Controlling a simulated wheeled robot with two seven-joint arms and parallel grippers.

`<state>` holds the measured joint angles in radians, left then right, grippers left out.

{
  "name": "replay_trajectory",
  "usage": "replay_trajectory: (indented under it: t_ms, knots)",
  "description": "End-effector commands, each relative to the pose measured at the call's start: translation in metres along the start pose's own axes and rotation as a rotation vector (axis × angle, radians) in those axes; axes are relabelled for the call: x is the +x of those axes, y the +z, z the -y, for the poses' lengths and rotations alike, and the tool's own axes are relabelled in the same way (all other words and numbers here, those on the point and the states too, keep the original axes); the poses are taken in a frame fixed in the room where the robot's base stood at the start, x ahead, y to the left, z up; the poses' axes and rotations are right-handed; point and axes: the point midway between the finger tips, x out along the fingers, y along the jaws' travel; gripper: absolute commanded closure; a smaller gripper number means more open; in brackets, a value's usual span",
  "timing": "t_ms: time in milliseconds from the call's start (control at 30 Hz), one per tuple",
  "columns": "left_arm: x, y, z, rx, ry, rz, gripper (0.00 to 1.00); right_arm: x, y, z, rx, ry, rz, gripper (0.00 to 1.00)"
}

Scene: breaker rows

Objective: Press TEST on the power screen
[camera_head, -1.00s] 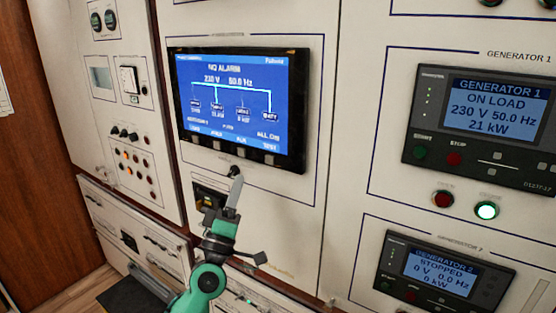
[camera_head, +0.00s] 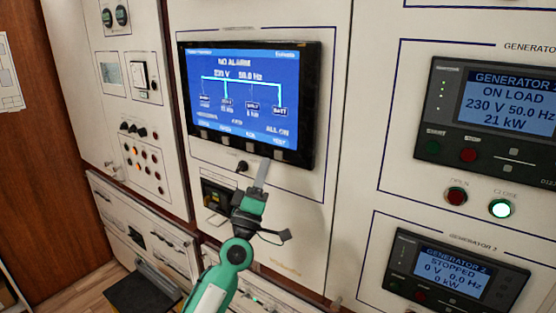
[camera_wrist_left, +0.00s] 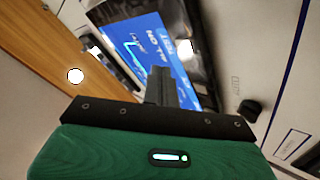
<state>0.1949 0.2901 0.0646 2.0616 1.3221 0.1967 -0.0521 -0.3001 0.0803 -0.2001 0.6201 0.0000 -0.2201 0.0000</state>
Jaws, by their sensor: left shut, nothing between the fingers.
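The TEST label is at the lower right of the display, above the rightmost key (camera_head: 279,154). My left gripper (camera_head: 264,163) is shut and empty, its tip pointing up at the frame's lower edge, just left of and below that key. Whether it touches the frame I cannot tell. In the left wrist view the fingers (camera_wrist_left: 160,85) overlap the screen (camera_wrist_left: 150,45), near the ALL ON and TEST labels.
A small black knob (camera_head: 241,166) sits below the screen, left of my fingertips. Generator 1 panel (camera_head: 490,115) and Generator 2 panel (camera_head: 440,275) are at the right, with red and lit green buttons between them. The switch panel (camera_head: 140,150) is at the left.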

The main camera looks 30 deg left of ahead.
Motion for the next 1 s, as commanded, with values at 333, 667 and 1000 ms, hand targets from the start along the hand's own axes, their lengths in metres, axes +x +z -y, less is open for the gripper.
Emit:
replay_trajectory:
  t_ms: [333,667,1000]
  knots:
    - [0.016,0.012,0.011,0.0,0.0,0.0,1.0,0.004,0.001,-0.002,-0.001,0.002,0.0,0.64]
    - [0.016,0.012,0.012,0.0,0.0,0.0,1.0,0.004,0.001,-0.001,-0.001,0.002,0.0,0.64]
    - [0.016,0.012,0.012,0.0,-0.001,0.0,1.0,0.004,0.0,0.002,0.001,-0.001,0.0,0.64]
